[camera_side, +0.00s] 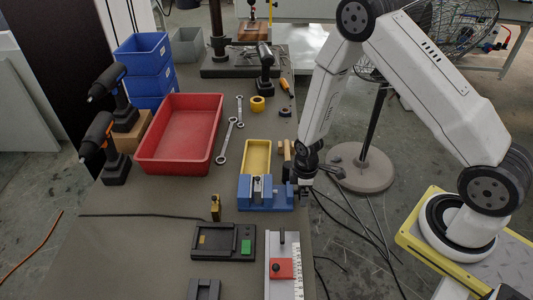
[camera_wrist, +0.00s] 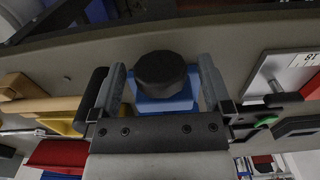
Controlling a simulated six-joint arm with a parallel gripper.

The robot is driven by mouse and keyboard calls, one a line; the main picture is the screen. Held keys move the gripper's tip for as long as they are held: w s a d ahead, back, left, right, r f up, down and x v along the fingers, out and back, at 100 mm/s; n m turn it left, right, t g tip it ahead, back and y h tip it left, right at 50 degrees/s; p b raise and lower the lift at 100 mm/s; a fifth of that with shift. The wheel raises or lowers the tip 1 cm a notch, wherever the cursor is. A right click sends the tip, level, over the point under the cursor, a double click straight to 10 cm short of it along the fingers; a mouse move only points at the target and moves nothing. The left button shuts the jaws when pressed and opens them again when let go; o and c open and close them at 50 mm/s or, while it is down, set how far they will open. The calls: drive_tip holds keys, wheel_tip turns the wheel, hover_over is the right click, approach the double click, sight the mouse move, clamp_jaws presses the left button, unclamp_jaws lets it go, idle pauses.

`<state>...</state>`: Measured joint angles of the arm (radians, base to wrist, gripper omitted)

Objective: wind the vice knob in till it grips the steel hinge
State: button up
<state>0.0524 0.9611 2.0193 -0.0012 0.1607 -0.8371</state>
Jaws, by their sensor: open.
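The blue vice (camera_side: 266,200) stands near the right edge of the bench, with a yellow tray-like part behind it. A small grey metal piece, seemingly the steel hinge (camera_side: 257,187), stands upright at the vice; whether the jaws touch it I cannot tell. In the wrist view the black round vice knob (camera_wrist: 161,70) sits in front of the vice's blue body (camera_wrist: 165,103). My gripper (camera_wrist: 162,78) is open, with one finger on each side of the knob and a gap at both sides. In the side view my gripper (camera_side: 297,190) is at the vice's right end, hiding the knob.
A wooden-handled tool (camera_side: 287,160) lies close behind my gripper. A red tray (camera_side: 180,133), wrenches (camera_side: 229,140) and a yellow tape roll (camera_side: 257,103) lie farther back. A dark fixture with a green block (camera_side: 246,246) and a ruler plate (camera_side: 284,285) are in front.

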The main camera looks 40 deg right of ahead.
drive_tip(key=shift+f, duration=0.2)
drive_tip(key=c, duration=1.2)
drive_tip(key=shift+d+g+y, duration=0.15)
drive_tip(key=shift+g+y, duration=0.15)
drive_tip(key=shift+g, duration=0.1)
drive_tip(key=shift+g+y, duration=1.2)
drive_tip(key=shift+y, duration=0.1)
